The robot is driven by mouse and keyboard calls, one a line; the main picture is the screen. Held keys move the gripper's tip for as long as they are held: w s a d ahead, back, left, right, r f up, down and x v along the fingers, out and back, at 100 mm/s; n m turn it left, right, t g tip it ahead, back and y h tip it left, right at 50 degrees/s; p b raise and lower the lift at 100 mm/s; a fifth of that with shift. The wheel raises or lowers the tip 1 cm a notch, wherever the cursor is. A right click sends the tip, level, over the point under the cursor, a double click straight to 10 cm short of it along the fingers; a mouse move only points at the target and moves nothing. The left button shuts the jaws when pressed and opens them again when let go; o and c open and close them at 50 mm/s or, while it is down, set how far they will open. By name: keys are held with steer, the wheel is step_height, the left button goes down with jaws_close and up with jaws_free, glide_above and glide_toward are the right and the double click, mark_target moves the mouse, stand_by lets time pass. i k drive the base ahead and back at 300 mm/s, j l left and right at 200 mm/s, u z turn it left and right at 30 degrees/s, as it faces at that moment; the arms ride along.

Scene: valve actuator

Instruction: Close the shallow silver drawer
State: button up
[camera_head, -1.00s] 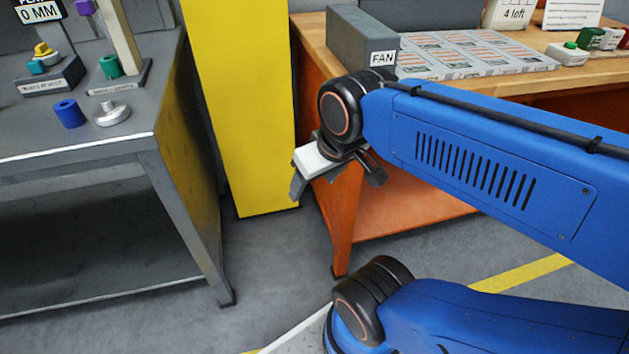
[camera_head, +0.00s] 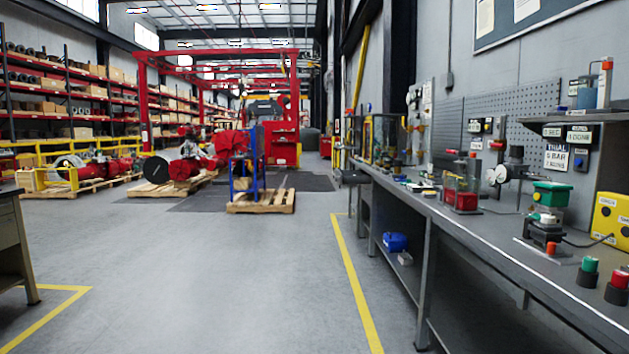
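I cannot make out a shallow silver drawer in the head view. A dark-topped grey bench (camera_head: 14,245) is cut off by the left edge; its side panel shows, but I cannot tell whether it holds a drawer. My gripper and arm are out of view, so what the gripper holds cannot be seen.
A long grey workbench (camera_head: 470,230) with several devices runs along the right wall. A blue bin (camera_head: 395,242) sits on its lower shelf. Pallets (camera_head: 262,202) with machinery stand ahead. The grey floor (camera_head: 210,290) between the benches is clear, with yellow lines.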

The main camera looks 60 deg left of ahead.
mark_target(343, 176)
steer(key=u, duration=2)
steer(key=i+u, duration=0.15)
steer(key=i, duration=6.35)
steer(key=i+j+z, duration=0.15)
steer(key=i, duration=0.45)
